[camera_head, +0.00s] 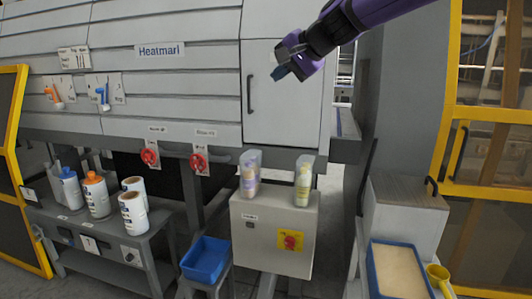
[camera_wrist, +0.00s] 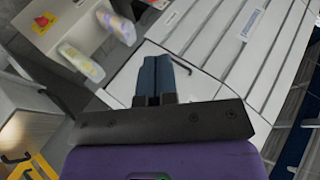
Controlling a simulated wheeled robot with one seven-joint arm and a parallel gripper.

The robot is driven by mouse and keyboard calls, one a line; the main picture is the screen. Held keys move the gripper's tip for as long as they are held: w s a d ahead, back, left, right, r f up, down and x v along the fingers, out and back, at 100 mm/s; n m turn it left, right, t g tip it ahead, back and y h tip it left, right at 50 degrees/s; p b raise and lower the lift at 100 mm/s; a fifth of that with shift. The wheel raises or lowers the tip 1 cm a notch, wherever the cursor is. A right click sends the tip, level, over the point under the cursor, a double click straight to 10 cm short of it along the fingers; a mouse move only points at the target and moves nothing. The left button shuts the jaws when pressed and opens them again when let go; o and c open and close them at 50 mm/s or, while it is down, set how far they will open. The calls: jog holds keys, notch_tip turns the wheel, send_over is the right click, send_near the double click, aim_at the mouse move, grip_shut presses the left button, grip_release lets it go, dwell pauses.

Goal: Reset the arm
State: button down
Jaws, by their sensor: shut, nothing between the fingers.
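My gripper (camera_head: 282,73) is at the end of my purple arm, which reaches in from the top right of the head view. It hangs in the air in front of the machine's grey door (camera_head: 285,105), high above the control box. In the wrist view the two blue fingers of my gripper (camera_wrist: 158,68) lie side by side, shut and empty. The fingers point toward the door panel (camera_wrist: 200,80), and nothing is between or touching them that I can see.
A control box (camera_head: 275,230) with a red knob carries two clear holders with bottles (camera_head: 250,175) (camera_head: 303,182). A blue bin (camera_head: 206,260) stands left of it. A blue-rimmed tray (camera_head: 372,268) and yellow mug (camera_head: 439,277) are at right.

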jog(key=s+d+f+n+h, duration=0.1)
jog(key=s+d+f+h, duration=0.1)
jog(key=s+d+f, duration=0.3)
jog(key=s+d+f+n+g+h, duration=0.1)
jog(key=s+d+f+h, duration=0.2)
jog(key=s+d, duration=1)
jog(key=s+d+f+n+h, duration=0.2)
jog(key=s+d+f, duration=0.5)
jog(key=s, duration=1)
jog(key=shift+d+f+g+h, duration=0.15)
jog(key=shift+d+g+h, duration=0.25)
jog(key=shift+d+h, duration=0.5)
jog(key=shift+d, duration=0.15)
